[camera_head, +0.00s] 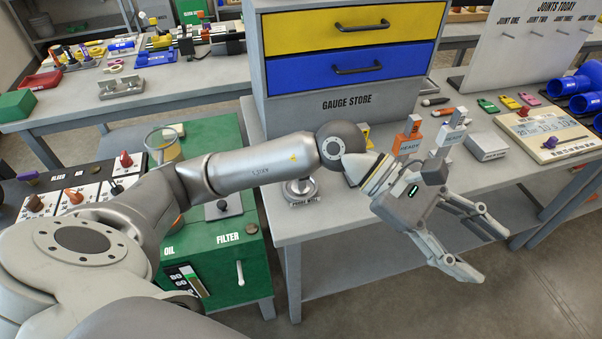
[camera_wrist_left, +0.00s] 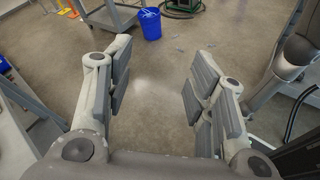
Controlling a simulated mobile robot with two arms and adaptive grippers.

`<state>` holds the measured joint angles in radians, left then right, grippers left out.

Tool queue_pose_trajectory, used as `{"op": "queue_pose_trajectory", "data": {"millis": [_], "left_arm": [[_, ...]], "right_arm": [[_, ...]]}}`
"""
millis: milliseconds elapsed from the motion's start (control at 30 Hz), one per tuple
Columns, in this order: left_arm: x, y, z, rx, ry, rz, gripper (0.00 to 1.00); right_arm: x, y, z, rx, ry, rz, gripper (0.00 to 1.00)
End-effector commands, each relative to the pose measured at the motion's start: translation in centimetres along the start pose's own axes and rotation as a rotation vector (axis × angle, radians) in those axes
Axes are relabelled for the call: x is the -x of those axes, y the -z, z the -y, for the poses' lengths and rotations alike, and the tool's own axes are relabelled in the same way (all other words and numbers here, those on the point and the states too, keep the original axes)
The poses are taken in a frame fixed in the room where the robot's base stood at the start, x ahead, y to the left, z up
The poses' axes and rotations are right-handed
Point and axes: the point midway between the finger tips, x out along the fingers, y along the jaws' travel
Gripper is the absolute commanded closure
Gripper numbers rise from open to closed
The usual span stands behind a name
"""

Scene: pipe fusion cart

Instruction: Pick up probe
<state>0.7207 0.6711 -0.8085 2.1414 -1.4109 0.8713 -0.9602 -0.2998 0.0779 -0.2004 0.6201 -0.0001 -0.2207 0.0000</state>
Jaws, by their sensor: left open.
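My left gripper (camera_head: 492,255) reaches in over the front edge of the gauge store table. Its two fingers are spread and point to the lower right, past the edge. In the left wrist view the gripper (camera_wrist_left: 162,85) is open, with only floor between the pads. No object is clearly recognisable as the probe. A slim dark-tipped tool (camera_head: 435,101) lies on the table behind the gripper, but I cannot tell whether it is the probe. An orange block (camera_head: 408,143) and a white block (camera_head: 452,136), both marked READY, stand just behind my wrist. My right gripper is not in view.
The drawer cabinet (camera_head: 345,60) rises at the table's back. A grey box (camera_head: 486,147), a beige panel with a display (camera_head: 545,133) and blue pipes (camera_head: 580,85) stand to the right. Floor before the table is clear.

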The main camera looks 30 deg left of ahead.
Motion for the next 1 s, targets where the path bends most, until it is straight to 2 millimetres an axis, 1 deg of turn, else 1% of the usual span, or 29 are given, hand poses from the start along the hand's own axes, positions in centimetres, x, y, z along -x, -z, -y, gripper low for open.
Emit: {"op": "queue_pose_trajectory", "data": {"millis": [33, 67, 100, 167, 200, 267, 300, 367, 400, 500, 533, 600, 700, 767, 1000], "left_arm": [[1.1, 2.7, -0.1, -0.107, 0.051, -0.151, 0.5], [2.0, 4.4, -0.1, -0.163, 0.086, -0.241, 0.5], [3.4, 6.7, -0.3, -0.232, 0.133, -0.362, 0.5], [6.3, 9.8, -0.9, -0.321, 0.203, -0.545, 0.5], [8.7, 11.6, -1.4, -0.37, 0.25, -0.669, 0.5], [12.8, 13.8, -2.4, -0.423, 0.318, -0.847, 0.5], [15.6, 14.8, -3.0, -0.444, 0.361, -0.959, 0.5], [19.6, 15.8, -3.7, -0.462, 0.42, -1.109, 0.5], [22.1, 16.1, -4.2, -0.463, 0.453, -1.195, 0.5], [27.0, 16.1, -4.7, -0.448, 0.519, -1.357, 0.5], [28.0, 16.1, -4.8, -0.441, 0.533, -1.392, 0.5], [29.9, 15.8, -5.0, -0.427, 0.56, -1.453, 0.5], [31.4, 15.9, -4.9, -0.411, 0.581, -1.497, 0.5], [31.7, 16.5, -4.8, -0.405, 0.588, -1.505, 0.5], [31.9, 20.1, -4.4, -0.405, 0.588, -1.505, 0.5]], "right_arm": [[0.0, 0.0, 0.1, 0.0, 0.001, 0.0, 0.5], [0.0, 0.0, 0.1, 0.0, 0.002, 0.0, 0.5], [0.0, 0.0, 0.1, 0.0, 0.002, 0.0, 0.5], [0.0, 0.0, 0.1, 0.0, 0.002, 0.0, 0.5], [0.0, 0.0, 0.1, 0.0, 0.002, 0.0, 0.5], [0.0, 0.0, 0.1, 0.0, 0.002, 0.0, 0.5], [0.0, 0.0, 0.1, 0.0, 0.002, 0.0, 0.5], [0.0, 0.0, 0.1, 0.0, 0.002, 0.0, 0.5], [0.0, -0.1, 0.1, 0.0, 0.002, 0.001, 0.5], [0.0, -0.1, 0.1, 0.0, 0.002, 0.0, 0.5], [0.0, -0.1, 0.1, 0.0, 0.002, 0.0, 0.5], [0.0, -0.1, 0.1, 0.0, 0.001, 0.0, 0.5], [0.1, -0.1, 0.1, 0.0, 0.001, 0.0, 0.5], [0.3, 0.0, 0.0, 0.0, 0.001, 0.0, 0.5], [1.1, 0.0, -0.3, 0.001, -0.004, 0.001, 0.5]]}}
